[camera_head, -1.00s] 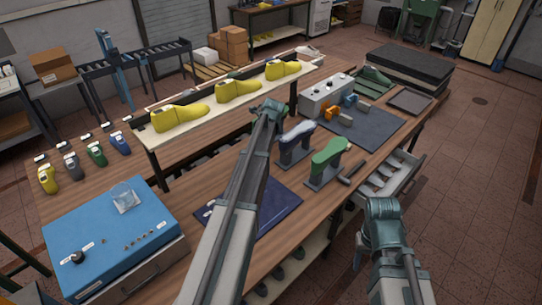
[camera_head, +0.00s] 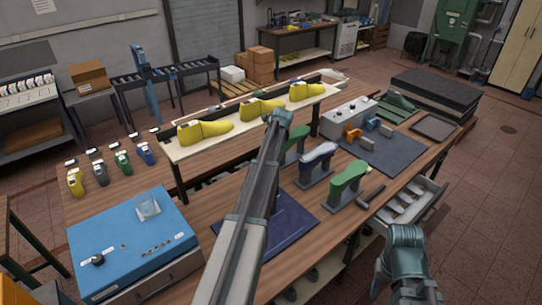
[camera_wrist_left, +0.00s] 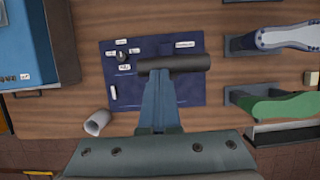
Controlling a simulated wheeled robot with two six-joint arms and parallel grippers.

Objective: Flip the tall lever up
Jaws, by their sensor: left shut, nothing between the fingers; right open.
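A dark blue board (camera_head: 292,218) lies on the bench, partly hidden by my left arm in the head view. In the left wrist view the board (camera_wrist_left: 190,92) carries a small black knob (camera_wrist_left: 122,57), white labels and a short white bar. My left gripper (camera_wrist_left: 172,68) is shut and empty in front of the board and covers its middle. In the head view it is hidden beyond its own wrist. My right gripper (camera_head: 384,268) is open and empty, low by the bench's front edge.
A blue box (camera_head: 130,240) with a knob and a row of small parts stands at left. A grey box (camera_head: 347,118) with knobs stands farther right. Shoe lasts on stands (camera_head: 318,165) are right of my left arm. An open drawer (camera_head: 412,200) juts out at right.

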